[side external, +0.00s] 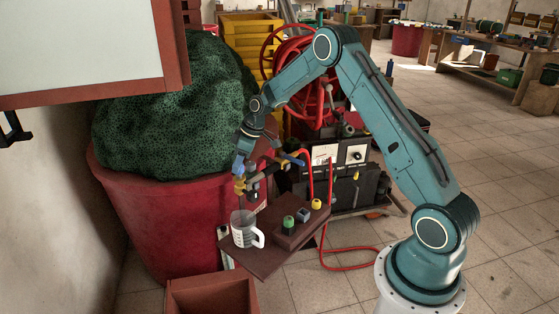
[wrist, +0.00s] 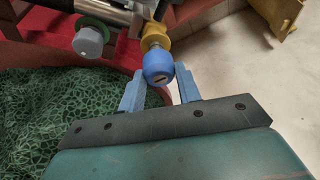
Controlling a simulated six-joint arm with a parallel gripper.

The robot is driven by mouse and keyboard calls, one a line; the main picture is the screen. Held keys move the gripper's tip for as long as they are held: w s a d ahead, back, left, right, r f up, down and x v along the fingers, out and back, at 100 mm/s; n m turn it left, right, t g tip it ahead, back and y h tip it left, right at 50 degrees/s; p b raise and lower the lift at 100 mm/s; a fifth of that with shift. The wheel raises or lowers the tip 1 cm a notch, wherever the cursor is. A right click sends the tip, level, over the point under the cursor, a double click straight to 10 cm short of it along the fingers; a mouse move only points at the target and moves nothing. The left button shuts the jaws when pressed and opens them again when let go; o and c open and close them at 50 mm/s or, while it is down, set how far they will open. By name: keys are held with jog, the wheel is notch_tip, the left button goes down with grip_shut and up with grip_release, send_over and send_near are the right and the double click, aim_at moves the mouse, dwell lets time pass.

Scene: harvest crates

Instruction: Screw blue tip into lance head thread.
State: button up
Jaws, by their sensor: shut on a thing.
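The blue tip (wrist: 158,66) is a rounded cap with a slot in its end. My gripper (wrist: 160,86) is shut on it, with one blue finger at each side. The tip sits right against the brass-yellow lance head (wrist: 155,36) and looks in line with it. The tip hides the thread, so I cannot tell how far it is screwed in. In the side external view my gripper (side external: 243,168) is at the end of the lance (side external: 268,178), above the shelf; the tip is too small to make out there.
A brown shelf (side external: 262,262) below carries a measuring jug (side external: 241,229) and a block with green (side external: 289,223), grey-blue (side external: 304,214) and yellow (side external: 316,204) tips. A grey knob (wrist: 88,41) is beside the lance head. A red tub (side external: 180,225) holds a green mesh-covered heap (side external: 175,105).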

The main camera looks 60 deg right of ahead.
jog(key=shift+f, duration=0.7)
jog(key=o, duration=1)
jog(key=shift+o, duration=0.2)
jog(key=shift+r, duration=0.1)
jog(key=v, duration=1.3)
jog(key=shift+s+r, duration=0.2)
jog(key=shift+r, duration=0.05)
jog(key=shift+d, duration=0.1)
